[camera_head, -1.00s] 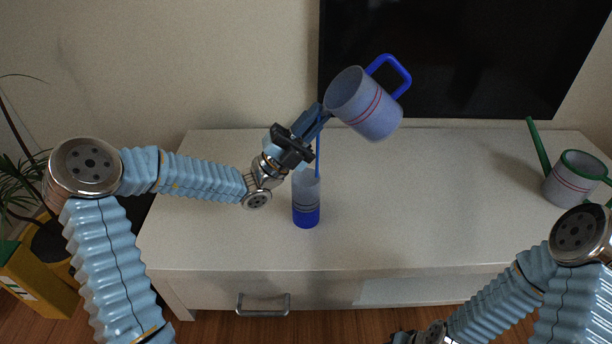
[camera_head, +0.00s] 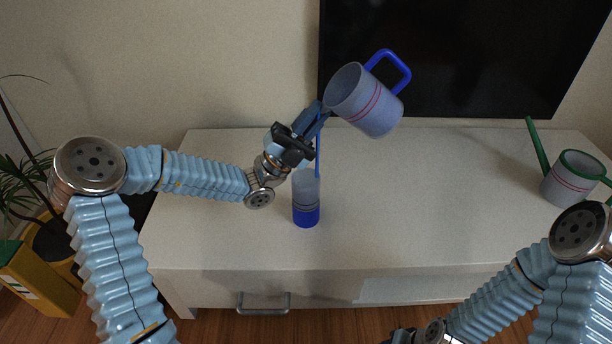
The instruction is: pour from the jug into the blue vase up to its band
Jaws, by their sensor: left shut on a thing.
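A thin blue stream (camera_head: 318,158) falls from the jug into the blue vase (camera_head: 306,185). The vase is an upright grey cylinder with dark band lines and a blue lower part, its blue top edge close to the lines. My right gripper (camera_head: 402,335) is at the bottom edge, its fingers cut off or hidden.
A second grey jug (camera_head: 568,186) with green rim and red bands stands at the right, a green bar (camera_head: 538,146) beside it. The white cabinet top (camera_head: 430,200) is clear in the middle. A black screen (camera_head: 470,60) stands behind, a plant at left.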

